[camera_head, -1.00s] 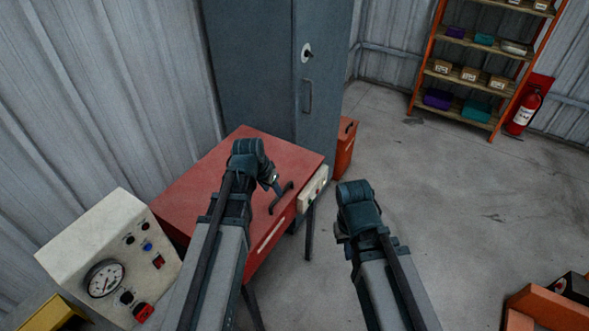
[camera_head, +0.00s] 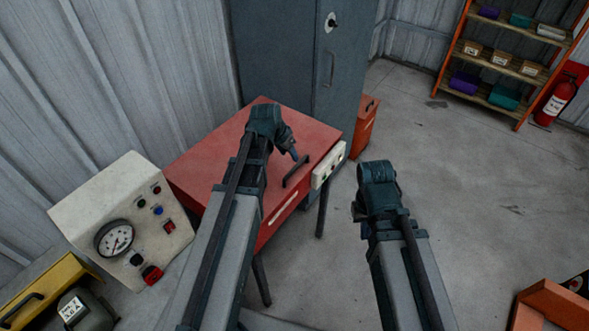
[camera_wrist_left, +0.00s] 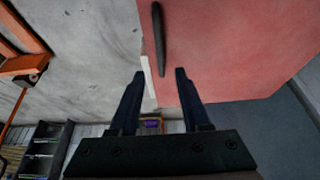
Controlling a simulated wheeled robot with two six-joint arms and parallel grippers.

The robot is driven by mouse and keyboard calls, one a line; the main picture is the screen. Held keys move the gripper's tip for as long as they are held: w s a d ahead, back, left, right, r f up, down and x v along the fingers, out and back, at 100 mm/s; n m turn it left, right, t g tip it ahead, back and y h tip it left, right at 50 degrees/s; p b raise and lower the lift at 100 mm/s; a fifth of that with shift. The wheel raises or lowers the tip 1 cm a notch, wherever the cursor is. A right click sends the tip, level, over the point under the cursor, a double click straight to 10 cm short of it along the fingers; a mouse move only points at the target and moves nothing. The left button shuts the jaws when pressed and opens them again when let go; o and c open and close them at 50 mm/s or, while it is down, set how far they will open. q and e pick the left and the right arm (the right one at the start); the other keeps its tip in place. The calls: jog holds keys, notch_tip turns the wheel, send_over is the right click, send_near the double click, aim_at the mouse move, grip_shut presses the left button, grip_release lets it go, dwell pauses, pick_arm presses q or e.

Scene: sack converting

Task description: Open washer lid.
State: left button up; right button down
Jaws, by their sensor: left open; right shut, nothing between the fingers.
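The washer (camera_head: 283,213) is a red box on dark legs, with a white panel of buttons (camera_head: 328,165) at its front right corner. Its flat red lid (camera_head: 215,150) lies down on top and carries a black bar handle (camera_head: 296,171). My left gripper (camera_head: 292,153) is over the lid beside the handle. In the left wrist view the left gripper (camera_wrist_left: 157,75) is open, and the handle (camera_wrist_left: 159,38) lies beyond the fingertips, not between them. My right gripper (camera_head: 359,214) is shut and empty over the floor, right of the washer, its fingers mostly hidden by its wrist.
A blue-grey cabinet (camera_head: 345,85) stands behind the washer, with a red bin (camera_head: 365,125) beside it. A cream gauge box (camera_head: 95,195) is at left, near a yellow case (camera_head: 45,290). An orange shelf (camera_head: 500,75) is at back right. The floor between is clear.

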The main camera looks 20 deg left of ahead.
aim_at(296, 166)
pick_arm(q)
jog(key=b+x, duration=0.7)
jog(key=x, duration=0.2)
jog(key=shift+s, duration=0.1)
jog(key=shift+r, duration=0.1)
grip_shut()
dwell(1.1)
